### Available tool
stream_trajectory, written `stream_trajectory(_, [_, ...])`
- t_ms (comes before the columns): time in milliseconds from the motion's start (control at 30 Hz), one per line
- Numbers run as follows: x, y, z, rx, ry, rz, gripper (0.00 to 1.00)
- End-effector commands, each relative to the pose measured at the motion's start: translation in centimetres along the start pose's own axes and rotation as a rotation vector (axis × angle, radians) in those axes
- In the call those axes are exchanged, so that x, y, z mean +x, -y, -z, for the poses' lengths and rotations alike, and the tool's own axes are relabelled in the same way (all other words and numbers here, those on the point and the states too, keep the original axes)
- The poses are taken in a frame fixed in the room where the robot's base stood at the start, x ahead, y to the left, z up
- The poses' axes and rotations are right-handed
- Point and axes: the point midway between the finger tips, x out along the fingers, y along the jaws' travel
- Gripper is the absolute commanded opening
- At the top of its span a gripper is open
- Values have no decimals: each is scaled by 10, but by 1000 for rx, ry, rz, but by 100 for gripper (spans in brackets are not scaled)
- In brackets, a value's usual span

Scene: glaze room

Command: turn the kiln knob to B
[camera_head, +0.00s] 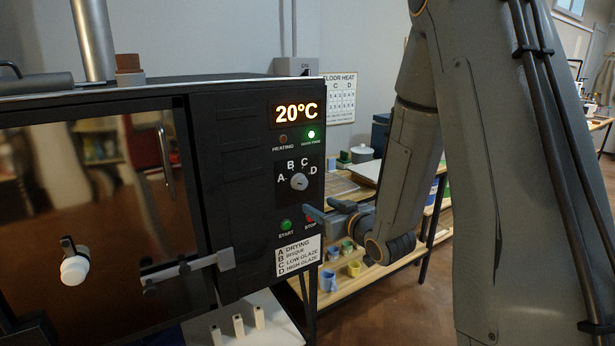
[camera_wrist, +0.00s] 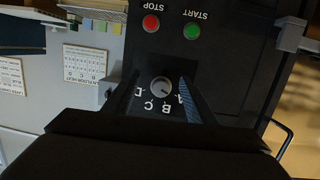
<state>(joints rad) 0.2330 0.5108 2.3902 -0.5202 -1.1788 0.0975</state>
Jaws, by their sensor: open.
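The kiln knob (camera_head: 299,182) is a round grey dial on the kiln's black front panel, with A, B, C and D lettered in an arc above it. The knob also shows in the wrist view (camera_wrist: 161,86), where the panel appears upside down. Its pointer mark is too small to read surely. My gripper (camera_head: 326,209) is open and empty, in front of the panel, low and right of the knob in the head view. In the wrist view my gripper (camera_wrist: 159,80) has its fingers on either side of the knob, apparently short of touching it.
The display (camera_head: 297,112) reads 20°C, with a lit green lamp (camera_head: 311,134) below it. A green START button (camera_head: 286,225) and a red STOP button (camera_wrist: 151,22) are close to the knob. A wooden shelf (camera_head: 375,263) holds pots behind.

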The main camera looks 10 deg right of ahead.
Motion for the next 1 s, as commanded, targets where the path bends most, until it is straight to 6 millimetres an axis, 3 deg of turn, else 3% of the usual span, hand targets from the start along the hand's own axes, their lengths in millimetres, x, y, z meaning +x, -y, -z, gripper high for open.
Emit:
stream_trajectory(100, [-5,1,22,11,-108,35,51])
stream_trajectory(267, [-6,3,35,17,-176,58,51])
stream_trajectory(733, [55,7,48,18,-182,60,51])
stream_trajectory(1000, [69,8,49,18,-182,59,51])
